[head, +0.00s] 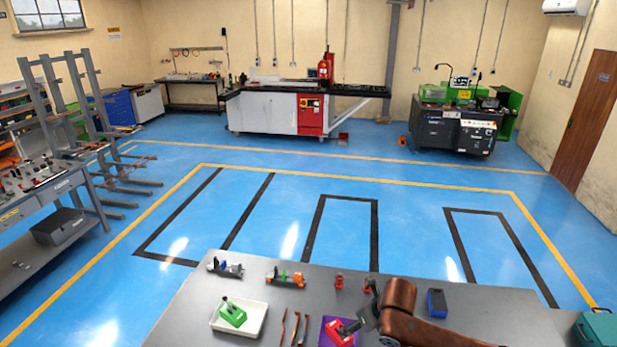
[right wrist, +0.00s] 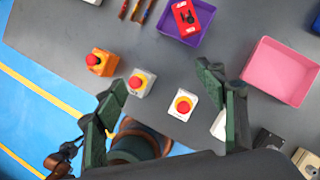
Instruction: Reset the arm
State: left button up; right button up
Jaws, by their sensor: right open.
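My right gripper (right wrist: 162,78) is open and empty above the grey table, its dark green fingers wide apart. It also shows in the head view (head: 366,312), at the end of my brown arm and partly in front of the table items. My left gripper is not in view. I cannot tell which item is the arm to reset.
The grey table (head: 200,335) holds a white tray (head: 238,330) with a green tool, thin brown strips (head: 295,328), a purple tray (right wrist: 178,34) with a red tool, and a pink tray (right wrist: 281,72). Machines (head: 275,112) stand along the back wall. The blue floor between is clear.

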jog(key=s+f+m+y, duration=0.2)
jog(key=s+f+m, duration=0.95)
jog(key=m, duration=0.65)
jog(key=s+d+f+m+h, duration=0.3)
jog(key=s+d+f+m, duration=0.1)
jog(key=s+d+m, duration=0.7)
jog(key=s+d+f+m+h, duration=0.3)
jog(key=s+d+f+m, duration=0.1)
jog(key=s+d+m, duration=0.65)
notch_tip(320, 180, down, 43)
jog(key=s+a+m+g+b, duration=0.2)
jog(key=s+b, duration=0.1)
jog(key=b, duration=0.9)
pick_arm(q)
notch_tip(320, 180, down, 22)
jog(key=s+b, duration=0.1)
jog(key=b, duration=0.9)
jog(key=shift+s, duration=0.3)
pick_arm(e)
jog(key=s+f, duration=0.9)
jog(key=f, duration=0.4)
jog(key=s+f+n+g+y, duration=0.1)
jog(key=s+f, duration=0.8)
jog(key=f, duration=0.4)
jog(key=shift+s+f, duration=0.35)
